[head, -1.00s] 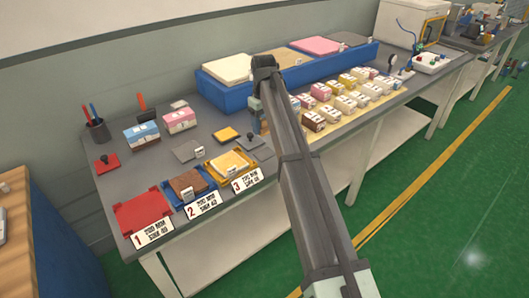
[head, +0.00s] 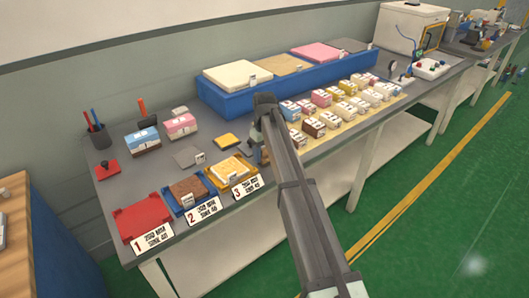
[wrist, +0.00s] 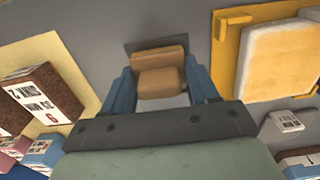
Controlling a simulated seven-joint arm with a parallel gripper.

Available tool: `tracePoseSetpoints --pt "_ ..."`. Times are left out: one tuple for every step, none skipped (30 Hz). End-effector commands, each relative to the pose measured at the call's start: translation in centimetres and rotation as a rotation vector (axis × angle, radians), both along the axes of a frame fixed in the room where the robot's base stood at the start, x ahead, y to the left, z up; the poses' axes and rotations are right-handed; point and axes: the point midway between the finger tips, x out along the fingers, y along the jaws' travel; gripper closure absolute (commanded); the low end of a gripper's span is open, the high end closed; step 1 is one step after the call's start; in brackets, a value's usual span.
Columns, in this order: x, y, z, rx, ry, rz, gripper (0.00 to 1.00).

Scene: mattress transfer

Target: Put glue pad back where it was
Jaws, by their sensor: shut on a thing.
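My gripper (wrist: 163,88) is shut on a tan-brown block, which looks like the glue pad (wrist: 160,77); its blue fingers are on either side of it. A dark grey square (wrist: 142,44) lies on the table just beyond the block in the wrist view, partly covered by it. I cannot tell whether the block touches the square. In the head view my gripper (head: 259,143) is low over the table, between tray 3 (head: 248,181) and the mat of small blocks. The arm hides part of this spot.
Yellow tray 3 with its pale slab also shows close on the right in the wrist view (wrist: 226,62). The mat (wrist: 72,35) with several labelled blocks is close on the left. A yellow pad (head: 226,141) and a grey pad (head: 187,156) lie nearby. A blue rack (head: 226,102) stands behind.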

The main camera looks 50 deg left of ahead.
Motion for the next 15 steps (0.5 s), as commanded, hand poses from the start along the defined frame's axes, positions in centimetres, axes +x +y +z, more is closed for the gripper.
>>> tracePoseSetpoints --pt "0.01 0.01 0.03 0.0 0.0 0.0 0.65" --pt "0.01 0.01 0.03 0.0 0.0 0.0 0.65" --pt "0.01 0.01 0.02 0.0 0.0 0.0 0.65" --pt "0.0 0.01 0.0 0.0 0.0 0.0 0.65" --pt "0.0 0.0 -0.05 0.0 0.0 0.0 0.65" --pt "0.0 0.0 -0.15 0.0 0.0 0.0 0.65" --pt "0.0 0.01 -0.22 0.0 0.0 0.0 0.65" --pt "0.0 0.0 -0.3 0.0 0.0 0.0 0.65" --pt "0.0 0.01 -0.28 0.0 0.0 0.0 0.38" --pt "0.01 0.01 -0.27 0.0 0.0 0.0 0.35" --pt "0.01 0.01 -0.27 0.0 0.0 0.0 0.32" --pt "0.01 0.01 -0.27 0.0 0.0 0.0 0.29" --pt "0.01 0.01 -0.27 0.0 0.0 0.0 0.26" --pt "0.01 0.01 -0.27 0.0 0.0 0.0 0.23" --pt "0.0 0.01 -0.27 0.0 0.0 0.0 0.19"
